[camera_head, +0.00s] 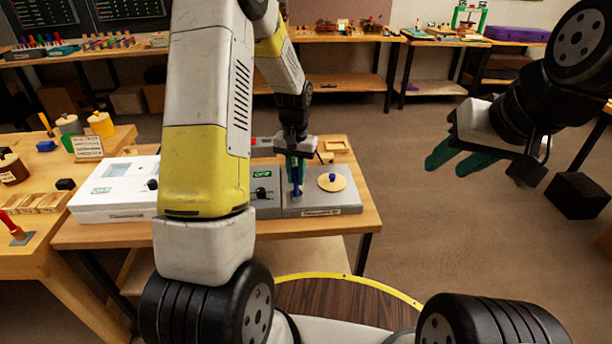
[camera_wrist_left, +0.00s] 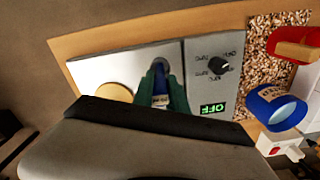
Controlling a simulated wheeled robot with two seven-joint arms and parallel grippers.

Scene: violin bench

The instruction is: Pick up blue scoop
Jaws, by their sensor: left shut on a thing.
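My left gripper (camera_head: 296,184) is over the grey device on the middle table, its green fingers pointing down. It is shut on a slim upright blue thing (camera_head: 297,174), which I take to be the blue scoop. In the left wrist view the left fingers (camera_wrist_left: 161,76) pinch this blue thing (camera_wrist_left: 160,86), with a pale label low on it. The fingers hide much of it. I cannot tell whether its lower end touches the device. My right gripper (camera_head: 450,166) hangs in the air at the right, its two green fingers apart and empty.
The grey device (camera_head: 320,206) carries a round tan disc (camera_head: 333,181) with a small blue knob. A white box (camera_head: 115,203) stands left of it.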

